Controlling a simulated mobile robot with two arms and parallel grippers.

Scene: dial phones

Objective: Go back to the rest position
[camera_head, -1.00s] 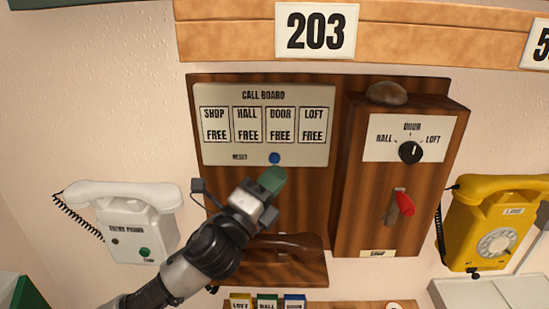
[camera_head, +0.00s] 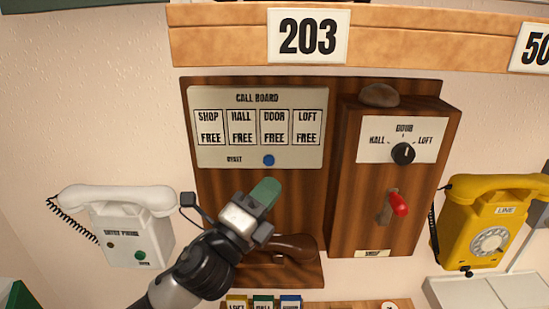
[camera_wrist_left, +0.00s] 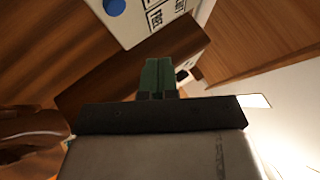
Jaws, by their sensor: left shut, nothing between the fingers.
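My left gripper (camera_head: 266,192) has green fingertips and is shut and empty. It is in front of the wooden call board (camera_head: 258,130), a little below the blue reset button (camera_head: 268,160), and apart from it. In the left wrist view the closed green fingers (camera_wrist_left: 158,78) point at the wood, with the blue button (camera_wrist_left: 114,7) at the top left. All the board's windows read FREE. My left arm partly hides the brown handset (camera_head: 295,246) below. My right gripper is not in view.
A white entry phone (camera_head: 120,225) hangs at left and a yellow dial phone (camera_head: 490,225) at right. The wooden box (camera_head: 390,180) beside the board has a dark knob (camera_head: 403,153) and a red-tipped lever (camera_head: 398,204). Small coloured boxes (camera_head: 263,303) are at the bottom.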

